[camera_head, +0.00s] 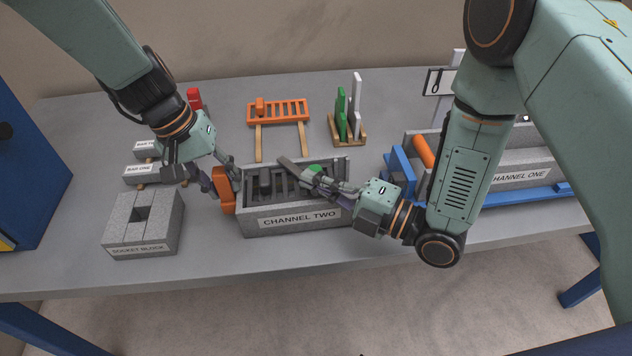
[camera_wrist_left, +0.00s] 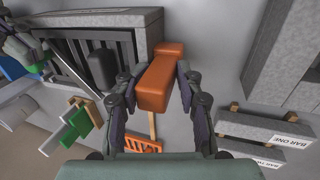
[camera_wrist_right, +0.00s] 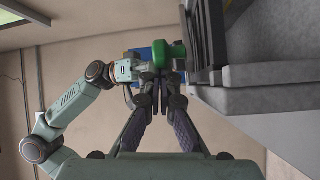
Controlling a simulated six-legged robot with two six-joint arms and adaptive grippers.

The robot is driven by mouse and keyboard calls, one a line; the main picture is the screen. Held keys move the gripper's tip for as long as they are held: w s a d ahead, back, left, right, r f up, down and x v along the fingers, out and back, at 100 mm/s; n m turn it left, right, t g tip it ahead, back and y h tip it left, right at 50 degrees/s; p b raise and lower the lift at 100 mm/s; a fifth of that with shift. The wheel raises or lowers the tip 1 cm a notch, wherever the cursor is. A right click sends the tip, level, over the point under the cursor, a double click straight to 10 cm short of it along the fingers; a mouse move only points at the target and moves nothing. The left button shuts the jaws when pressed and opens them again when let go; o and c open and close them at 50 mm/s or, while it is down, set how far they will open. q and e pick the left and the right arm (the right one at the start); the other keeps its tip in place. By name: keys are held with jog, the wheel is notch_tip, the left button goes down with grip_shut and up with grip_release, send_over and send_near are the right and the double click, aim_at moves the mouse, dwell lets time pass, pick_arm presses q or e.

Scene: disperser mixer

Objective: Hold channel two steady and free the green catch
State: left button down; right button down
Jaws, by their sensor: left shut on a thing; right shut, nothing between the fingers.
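Channel two (camera_head: 298,217) is a grey box with slats across its top, standing at the table's middle. My left gripper (camera_head: 226,178) is shut on the orange handle (camera_head: 222,191) at the box's left end; the left wrist view shows the orange block (camera_wrist_left: 158,78) between the two fingers. The green catch (camera_head: 315,168) shows at the top of channel two, partly hidden by my right gripper. My right gripper (camera_head: 318,178) is shut and empty beside the catch. In the right wrist view its closed fingertips lie close to the green catch (camera_wrist_right: 168,55); I cannot tell whether they touch.
A socket block (camera_head: 117,236) stands at the left, with labelled bars (camera_head: 141,171) behind it. An orange rack (camera_head: 280,110) and a stand with green and white plates (camera_head: 348,128) lie behind channel two. Channel one (camera_head: 520,172) is at the right.

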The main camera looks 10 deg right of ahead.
jog(key=shift+a, duration=0.1)
jog(key=s+a+v, duration=0.1)
jog(key=v, duration=0.8)
jog(key=shift+s+d+r, duration=0.15)
jog(key=shift+s+r, duration=0.1)
jog(key=shift+s, duration=0.1)
dwell(0.6)
dwell(0.4)
